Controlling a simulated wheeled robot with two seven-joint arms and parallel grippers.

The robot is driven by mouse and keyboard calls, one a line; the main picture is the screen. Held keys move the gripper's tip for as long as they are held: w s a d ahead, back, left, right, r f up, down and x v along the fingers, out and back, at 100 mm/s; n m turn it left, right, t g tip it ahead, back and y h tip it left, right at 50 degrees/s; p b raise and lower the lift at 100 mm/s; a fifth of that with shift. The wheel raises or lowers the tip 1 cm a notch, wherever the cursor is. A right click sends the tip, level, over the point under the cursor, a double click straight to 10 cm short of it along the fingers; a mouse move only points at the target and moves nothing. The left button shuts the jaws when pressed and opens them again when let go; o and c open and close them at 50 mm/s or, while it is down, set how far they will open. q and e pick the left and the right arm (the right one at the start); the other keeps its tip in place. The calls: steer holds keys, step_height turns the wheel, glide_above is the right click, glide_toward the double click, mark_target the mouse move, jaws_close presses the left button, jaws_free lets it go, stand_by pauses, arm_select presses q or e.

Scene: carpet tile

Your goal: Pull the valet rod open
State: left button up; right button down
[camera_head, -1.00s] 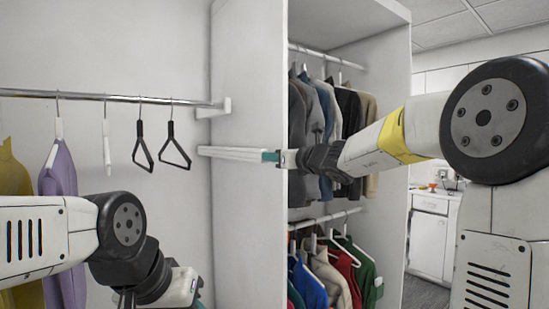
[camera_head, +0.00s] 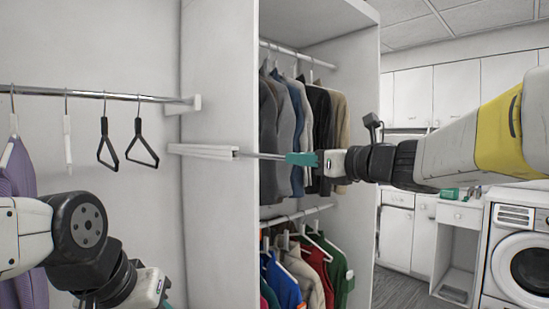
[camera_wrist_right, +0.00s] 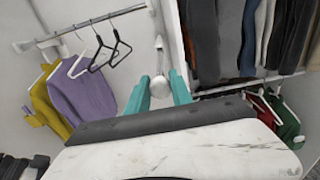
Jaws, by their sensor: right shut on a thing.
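The valet rod is a white rail (camera_head: 200,150) on the side panel of the closet, with a thin metal rod (camera_head: 262,155) drawn out of it to the right. My right gripper (camera_head: 300,159), with teal fingers, is shut on the rod's outer end. In the right wrist view, the rod's round pale knob (camera_wrist_right: 160,86) sits between the teal fingers (camera_wrist_right: 160,92). My left gripper (camera_head: 163,300) is at the bottom left of the head view, low and away from the rod. Its fingers are mostly cut off by the frame edge.
Dark hangers (camera_head: 138,146) hang on a metal bar (camera_head: 85,94) at the left, beside a purple garment (camera_head: 18,185). Jackets (camera_head: 300,130) hang behind the drawn rod, with coloured clothes (camera_head: 300,270) below. A washing machine (camera_head: 520,260) stands at the right.

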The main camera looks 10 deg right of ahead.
steer(key=shift+v, duration=1.55)
steer(key=c, duration=1.2)
jaws_free()
steer(key=shift+o, duration=0.2)
steer(key=v, duration=0.7)
steer(key=shift+s+d, duration=0.25)
steer(key=shift+s, duration=0.05)
